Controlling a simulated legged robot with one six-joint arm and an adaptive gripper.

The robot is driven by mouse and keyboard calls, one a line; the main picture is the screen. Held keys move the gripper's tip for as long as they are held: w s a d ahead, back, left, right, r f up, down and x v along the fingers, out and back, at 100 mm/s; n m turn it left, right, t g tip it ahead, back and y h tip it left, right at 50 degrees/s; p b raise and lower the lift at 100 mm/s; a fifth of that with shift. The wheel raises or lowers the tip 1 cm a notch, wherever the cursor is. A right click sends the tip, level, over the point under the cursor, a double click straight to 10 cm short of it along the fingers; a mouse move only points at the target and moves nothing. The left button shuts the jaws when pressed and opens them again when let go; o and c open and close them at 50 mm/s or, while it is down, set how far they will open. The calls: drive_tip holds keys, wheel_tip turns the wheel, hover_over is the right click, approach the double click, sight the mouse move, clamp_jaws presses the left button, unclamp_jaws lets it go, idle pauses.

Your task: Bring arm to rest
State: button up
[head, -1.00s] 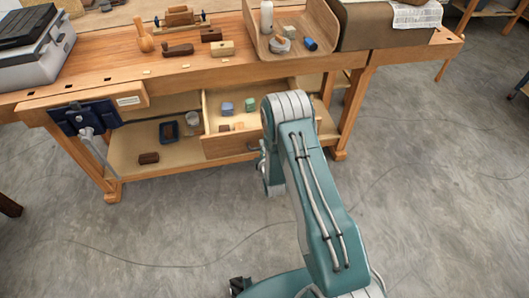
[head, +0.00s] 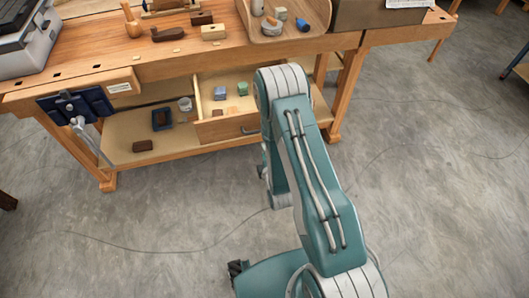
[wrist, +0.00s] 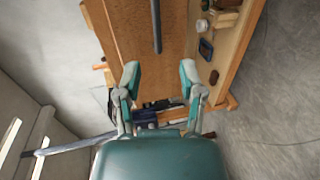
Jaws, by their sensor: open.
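My arm is folded in the head view, its teal and grey links rising from the lower right to an elbow in front of the workbench (head: 180,55). My gripper (wrist: 159,76) is in the wrist view. Its two grey-and-teal fingers stand well apart with nothing held between them. The workbench and the blue vise (wrist: 146,116) show beyond the fingers in the wrist view. I cannot tell the gripper clearly in the head view.
An open drawer (head: 224,128) with small blocks sits under the benchtop, close behind my elbow in the picture. The blue vise also shows at the bench's left front (head: 76,107). A curved wooden tray (head: 318,14) stands on top. Grey floor (head: 440,200) is clear to the right.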

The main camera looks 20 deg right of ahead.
wheel_tip(320, 180, up, 24)
drive_tip(key=m+g, duration=0.5)
drive_tip(key=m, duration=0.4)
drive_tip(key=s+r+m+g, duration=0.2)
drive_tip(key=s+r+m, duration=0.2)
drive_tip(key=s, duration=0.8)
drive_tip(key=s+r+m+g, duration=0.3)
drive_tip(key=s+r+m, duration=0.2)
drive_tip(key=s+r, duration=0.4)
drive_tip(key=s, duration=0.3)
drive_tip(key=shift+s+d, duration=0.4)
drive_tip(key=shift+w+r, duration=0.1)
